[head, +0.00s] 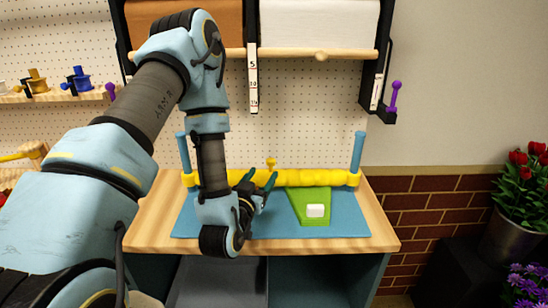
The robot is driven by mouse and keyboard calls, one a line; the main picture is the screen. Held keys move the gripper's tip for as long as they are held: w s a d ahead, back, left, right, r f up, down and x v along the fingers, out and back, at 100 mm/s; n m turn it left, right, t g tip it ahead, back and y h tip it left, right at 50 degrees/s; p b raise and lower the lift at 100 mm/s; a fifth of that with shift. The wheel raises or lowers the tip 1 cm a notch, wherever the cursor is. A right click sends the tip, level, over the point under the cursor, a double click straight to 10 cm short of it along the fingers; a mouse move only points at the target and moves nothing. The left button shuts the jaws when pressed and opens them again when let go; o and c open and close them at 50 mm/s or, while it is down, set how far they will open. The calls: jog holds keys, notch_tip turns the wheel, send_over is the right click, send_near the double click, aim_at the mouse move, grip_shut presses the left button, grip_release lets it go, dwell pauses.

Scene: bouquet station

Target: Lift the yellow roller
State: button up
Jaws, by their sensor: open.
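The yellow roller (315,178) lies crosswise along the back of a blue mat (350,220), between two upright blue posts. A small yellow knob (270,162) stands up near its middle. My gripper (261,180) is in front of the roller, left of its middle, with its dark green fingers apart and pointing towards it. The fingertips overlap the roller in this view; I cannot tell whether they touch it. My arm hides part of the roller's left side.
A green wedge-shaped piece (311,196) with a white block (315,210) on it lies right of my gripper. The blue posts (357,152) flank the roller. Rolls of brown and white paper (318,24) hang above the wooden table (150,222). The mat's right front is clear.

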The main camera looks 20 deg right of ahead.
aim_at(273, 158)
jog(key=shift+w+d+f+b, duration=0.25)
jog(key=shift+w+d+b, duration=0.35)
jog(key=shift+b, duration=2.25)
jog(key=shift+w+d+b, duration=0.15)
jog(key=shift+w+b, duration=0.05)
jog(key=shift+b, duration=0.85)
jog(key=b, duration=0.4)
jog(key=shift+w+d, duration=0.1)
jog(key=shift+d, duration=0.05)
jog(key=shift+w+d+b, duration=0.1)
jog(key=shift+b, duration=0.6)
jog(key=b+x, duration=0.2)
jog(key=shift+b, duration=0.4)
jog(key=p+x, duration=0.1)
jog(key=x, duration=0.1)
jog(key=r+x, duration=0.1)
jog(key=x, duration=0.1)
jog(key=shift+w+d+p, duration=0.2)
jog(key=shift+p, duration=0.15)
jog(key=shift+w+d+f, duration=0.15)
jog(key=shift+w+d, duration=0.3)
jog(key=shift+c, duration=0.2)
grip_shut()
